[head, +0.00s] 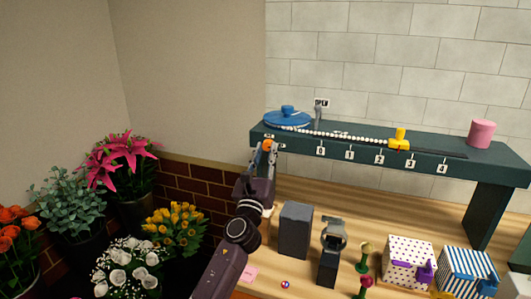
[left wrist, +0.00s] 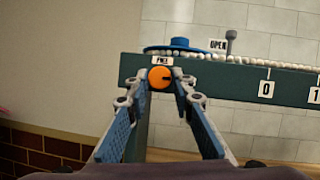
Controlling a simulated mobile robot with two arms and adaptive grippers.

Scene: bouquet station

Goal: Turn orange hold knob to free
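The orange knob (left wrist: 160,78) is on the front face of the dark green shelf, under a small label, near its left end. In the head view the orange knob (head: 267,145) shows at my left gripper's tips. My left gripper (left wrist: 162,84) faces it, one finger on each side. The fingers are spread and look close to the knob's sides; I cannot tell whether they touch. A dark mark shows on the knob, towards the right. The label above it is too small to read surely. My right gripper is not in view.
On the shelf (head: 475,168) are a blue disc (head: 288,119), a string of white beads (head: 340,134), a yellow slider (head: 399,142) and a pink cylinder (head: 481,134). Numbered labels line its front. Below are a grey block (head: 295,228) and patterned boxes (head: 408,258). Potted flowers stand left.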

